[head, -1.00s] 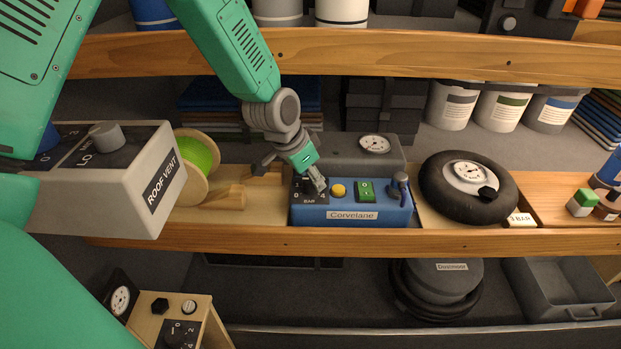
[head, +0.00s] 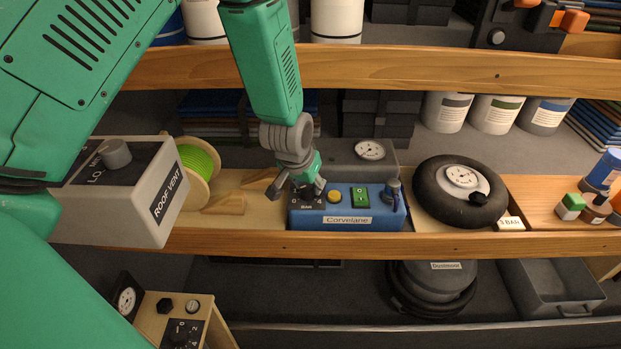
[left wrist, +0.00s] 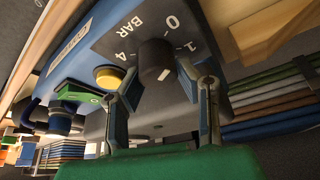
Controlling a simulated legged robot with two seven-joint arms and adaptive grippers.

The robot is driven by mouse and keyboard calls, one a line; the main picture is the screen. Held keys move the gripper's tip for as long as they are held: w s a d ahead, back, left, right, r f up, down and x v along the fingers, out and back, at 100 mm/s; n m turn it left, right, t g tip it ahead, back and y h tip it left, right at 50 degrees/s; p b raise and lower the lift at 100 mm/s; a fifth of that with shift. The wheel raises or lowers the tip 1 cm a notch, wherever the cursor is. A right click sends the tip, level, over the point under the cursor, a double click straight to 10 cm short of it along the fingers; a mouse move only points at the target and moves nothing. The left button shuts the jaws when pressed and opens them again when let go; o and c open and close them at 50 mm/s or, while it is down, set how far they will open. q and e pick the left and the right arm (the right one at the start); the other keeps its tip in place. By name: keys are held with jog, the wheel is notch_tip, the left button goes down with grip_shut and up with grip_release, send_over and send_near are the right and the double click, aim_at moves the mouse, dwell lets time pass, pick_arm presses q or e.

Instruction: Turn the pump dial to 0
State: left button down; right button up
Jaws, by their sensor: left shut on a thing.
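The blue pump (head: 347,221), labelled Corvelane, sits on the wooden shelf. Its dial panel is at the left end, with a yellow button (head: 333,196) and a green switch (head: 360,198) to the right. My left gripper (head: 306,190) is at the dial, which it largely hides in the head view. In the left wrist view, the dark round dial (left wrist: 154,58) lies between the fingertips, and my left gripper (left wrist: 159,74) is shut on it. The dial's white mark faces the camera, away from the printed 0 and BAR. My right gripper is not in view.
A grey roof vent box (head: 150,215) stands at the left, beside a green cord reel (head: 197,163). A black tyre with a gauge (head: 430,200) lies right of the pump. The upper shelf board (head: 400,68) runs behind my left arm.

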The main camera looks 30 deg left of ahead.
pick_arm(q)
jog(key=shift+s+f+n+g+y+p, duration=0.3)
jog(key=shift+s+n+p, duration=0.15)
jog(key=shift+n, duration=0.35)
jog(key=c, duration=1.3)
grip_release()
jog(key=shift+o, duration=0.6)
jog(key=shift+w+r, duration=0.1)
jog(key=shift+w, duration=0.05)
jog(key=shift+r, duration=0.1)
jog(key=v, duration=1.1)
jog(key=shift+s+r, duration=0.25)
jog(key=shift+d, duration=0.15)
